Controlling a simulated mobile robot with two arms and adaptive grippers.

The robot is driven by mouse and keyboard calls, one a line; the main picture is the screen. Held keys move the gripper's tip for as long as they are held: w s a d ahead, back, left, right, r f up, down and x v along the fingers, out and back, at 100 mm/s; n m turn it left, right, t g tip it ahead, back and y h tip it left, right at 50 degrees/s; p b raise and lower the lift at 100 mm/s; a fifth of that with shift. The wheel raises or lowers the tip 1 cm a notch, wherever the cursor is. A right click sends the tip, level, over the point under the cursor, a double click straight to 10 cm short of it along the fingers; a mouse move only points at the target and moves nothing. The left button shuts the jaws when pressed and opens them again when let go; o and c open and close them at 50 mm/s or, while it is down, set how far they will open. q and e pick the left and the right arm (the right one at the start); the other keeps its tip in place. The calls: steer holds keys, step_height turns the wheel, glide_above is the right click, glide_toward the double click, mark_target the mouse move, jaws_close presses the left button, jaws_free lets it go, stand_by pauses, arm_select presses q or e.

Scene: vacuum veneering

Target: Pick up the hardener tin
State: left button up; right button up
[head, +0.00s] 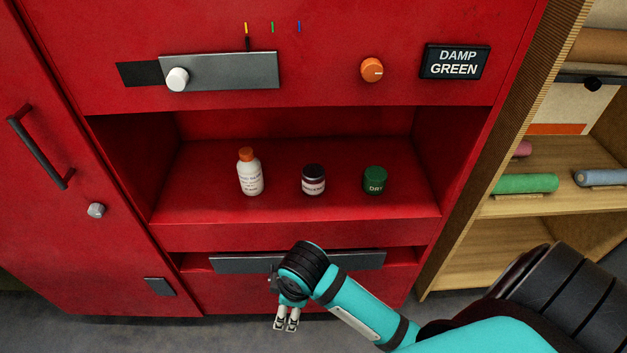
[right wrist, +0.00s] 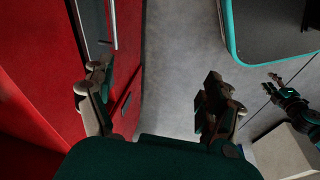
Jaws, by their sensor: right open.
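A small dark jar-like tin (head: 313,180) with a pale label stands upright in the red cabinet's recess; its label is too small to read, so I cannot confirm it is the hardener. To its left stands a white bottle (head: 250,173) with an orange cap. My right gripper (head: 287,322) is low in front of the cabinet, below the recess, pointing down, open and empty. Its spread fingers show in the right wrist view (right wrist: 155,105). What seems to be my left gripper (right wrist: 275,84) shows at that view's right edge.
The recess floor (head: 200,205) has free room around the containers. Below it is a drawer with a grey bar handle (head: 350,260), close to my right wrist. A wooden shelf (head: 520,210) with coloured rolls stands on the right.

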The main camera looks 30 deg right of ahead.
mark_target(310, 173)
steer(key=w+d+r+n+h, duration=0.1)
steer(key=w+d+r+n, duration=0.2)
steer(key=w, duration=0.4)
steer(key=w+d+r+n+g+h, duration=0.1)
steer(key=w+d+r+n+h, duration=0.1)
steer(key=w, duration=0.4)
steer(key=w+d+r+n+h, duration=0.2)
steer(key=w+d+r+n, duration=0.2)
steer(key=w, duration=0.3)
steer(key=shift+w+d+n, duration=0.3)
steer(key=shift+d+n, duration=0.35)
steer(key=shift+n, duration=0.15)
steer(key=d, duration=0.3)
steer(key=w+d, duration=0.1)
steer(key=d, duration=0.2)
steer(key=w+d+p, duration=0.1)
steer(key=d, duration=0.2)
steer(key=shift+w+d, duration=0.25)
steer(key=shift+d, duration=0.25)
steer(key=shift+d+x, duration=0.25)
steer(key=shift+x, duration=1.15)
steer(key=shift+d+x, duration=0.2)
steer(key=shift+x, duration=1.2)
steer(key=shift+r, duration=0.2)
steer(key=shift+c, duration=0.5)
steer(key=c, duration=1.3)
